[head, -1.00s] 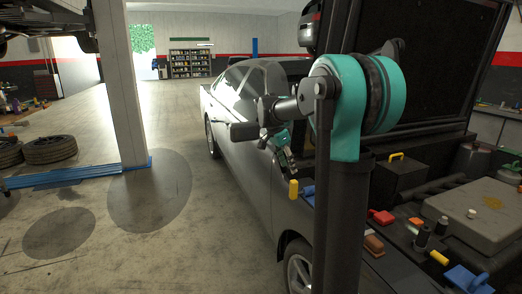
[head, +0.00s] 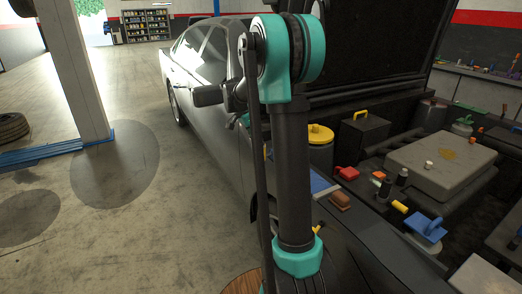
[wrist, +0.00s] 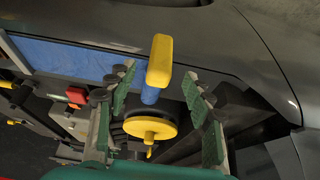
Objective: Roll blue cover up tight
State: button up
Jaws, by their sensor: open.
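The blue cover (wrist: 70,60) lies flat along the dark car edge at the left of the wrist view. A yellow handle (wrist: 160,60) stands out in front, with a blue rolled part (wrist: 150,95) at its lower end. Whether that part joins the flat sheet is hard to tell. My gripper (wrist: 158,75) is open, with a green-padded finger on each side of the handle. The handle appears between the fingers, and I see no contact. In the head view, part of the blue cover (head: 322,183) shows beside my arm, which hides most of the gripper.
A canister with a round yellow lid (head: 319,133) stands close behind the cover. Red (head: 346,173), brown (head: 340,201) and blue-handled (head: 427,228) tools lie in the engine bay at the right.

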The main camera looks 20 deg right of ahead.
jog(key=x, duration=0.5)
jog(key=shift+f, duration=0.3)
grip_shut()
jog(key=s+d, duration=0.2)
jog(key=s, duration=0.9)
jog(key=shift+s+d, duration=0.2)
jog(key=shift+s, duration=0.15)
dwell(0.3)
jog(key=shift+s, duration=0.1)
jog(key=s+d, duration=0.2)
jog(key=s, duration=0.9)
jog(key=shift+s+d, duration=0.15)
jog(key=shift+s, duration=0.15)
dwell(0.5)
